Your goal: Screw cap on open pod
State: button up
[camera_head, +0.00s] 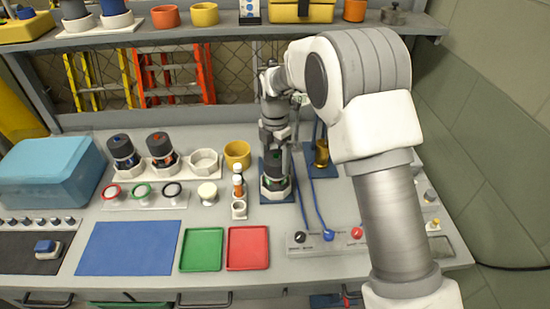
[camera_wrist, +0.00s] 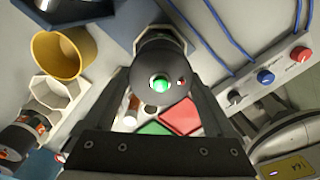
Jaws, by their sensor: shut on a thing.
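A dark cylindrical pod (camera_head: 275,172) stands upright in a white hexagonal holder (camera_head: 276,193) on a blue plate at the back middle of the bench. My gripper (camera_head: 277,140) is above it, pointing down. In the wrist view my gripper (camera_wrist: 160,90) is shut on the round dark top (camera_wrist: 152,62), which has a green spot and a small reddish spot. I cannot tell where cap and pod body meet, or how far the cap is seated. My fingers and arm hide part of it.
Two dark pods (camera_head: 122,152) (camera_head: 161,149) stand in a white rack with an empty seat (camera_head: 204,162). A yellow cup (camera_head: 237,154) and small stacked bottles (camera_head: 238,180) are left of the holder. A control strip with knobs (camera_head: 328,236) and blue cables lies in front right.

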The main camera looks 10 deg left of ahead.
jog(key=m, duration=0.6)
jog(key=shift+d+f+m, duration=0.1)
jog(key=shift+m, duration=0.3)
jog(key=m, duration=0.6)
jog(key=shift+s+f+m, duration=0.1)
jog(key=shift+s+m, duration=0.05)
jog(key=shift+m, duration=0.15)
